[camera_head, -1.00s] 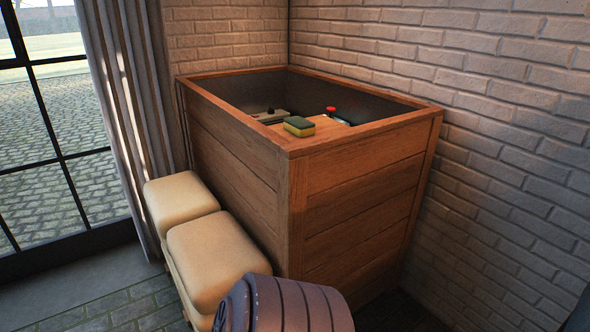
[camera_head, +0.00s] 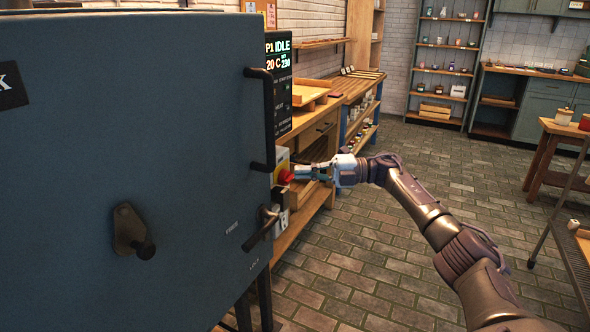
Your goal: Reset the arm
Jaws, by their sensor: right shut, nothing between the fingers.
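My right arm reaches in from the lower right in the head view. My right gripper (camera_head: 304,173) is shut and empty, with its fingers pointing left. Its tips are close to the red button (camera_head: 286,177) on a yellow box at the side of a large blue-grey kiln (camera_head: 130,150); I cannot tell whether they touch. The kiln's door looks shut, with a black bar handle (camera_head: 262,120) and a lower latch lever (camera_head: 262,228). My left gripper is out of view.
A wooden workbench (camera_head: 345,88) runs along the wall behind the gripper. Tall shelves (camera_head: 446,60) and green cabinets (camera_head: 541,95) stand at the back. A small wooden table (camera_head: 547,128) and a metal rack (camera_head: 572,250) are at the right. The brick floor (camera_head: 350,260) between is clear.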

